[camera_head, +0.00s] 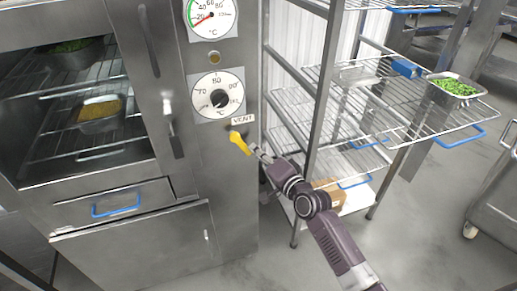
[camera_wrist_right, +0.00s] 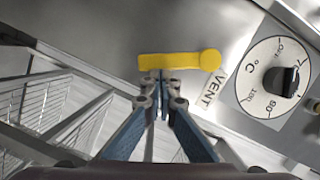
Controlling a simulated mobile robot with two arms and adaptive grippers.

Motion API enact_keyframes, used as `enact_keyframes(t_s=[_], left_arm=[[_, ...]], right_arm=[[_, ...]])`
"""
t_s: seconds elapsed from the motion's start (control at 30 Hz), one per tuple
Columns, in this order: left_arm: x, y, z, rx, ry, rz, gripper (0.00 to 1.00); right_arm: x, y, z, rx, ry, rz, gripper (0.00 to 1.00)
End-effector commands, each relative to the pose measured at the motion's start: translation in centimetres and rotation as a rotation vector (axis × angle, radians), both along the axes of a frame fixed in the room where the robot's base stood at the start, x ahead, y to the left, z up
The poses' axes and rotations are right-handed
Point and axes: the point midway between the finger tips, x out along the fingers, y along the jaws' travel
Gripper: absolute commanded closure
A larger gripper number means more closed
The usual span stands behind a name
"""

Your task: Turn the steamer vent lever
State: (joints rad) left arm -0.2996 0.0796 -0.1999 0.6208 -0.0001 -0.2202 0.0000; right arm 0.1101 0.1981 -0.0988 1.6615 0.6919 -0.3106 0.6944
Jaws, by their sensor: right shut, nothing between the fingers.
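The yellow vent lever (camera_head: 240,143) sits on the steamer's steel front panel, beside the VENT label (camera_head: 242,119). In the head view it points down and to the right from its round end. In the right wrist view the lever (camera_wrist_right: 172,62) lies across the upper middle, with its round end at the right. My right gripper (camera_head: 259,151) is shut and empty, with its fingertips close to the lever's free end. In the wrist view the closed fingertips (camera_wrist_right: 160,78) are just below the bar; I cannot tell whether they touch it. My left gripper is not in view.
Above the lever are a dial knob (camera_head: 219,97) and a round gauge (camera_head: 211,15). The steamer's chamber (camera_head: 85,110) at the left holds pans on racks. A wire shelf rack (camera_head: 385,140) stands close at the right of the steamer, beside my right arm.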

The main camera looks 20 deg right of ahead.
Motion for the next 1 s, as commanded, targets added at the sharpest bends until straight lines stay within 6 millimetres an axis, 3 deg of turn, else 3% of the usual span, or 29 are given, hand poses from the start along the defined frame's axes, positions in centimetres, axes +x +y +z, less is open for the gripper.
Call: enact_keyframes(t_s=[0.6,1.0], left_arm=[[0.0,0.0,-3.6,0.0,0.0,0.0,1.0],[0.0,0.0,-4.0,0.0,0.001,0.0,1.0]], right_arm=[[-0.1,2.2,-1.9,0.38,0.014,0.002,1.0],[-0.1,2.6,-1.9,0.444,0.015,0.001,1.0]])
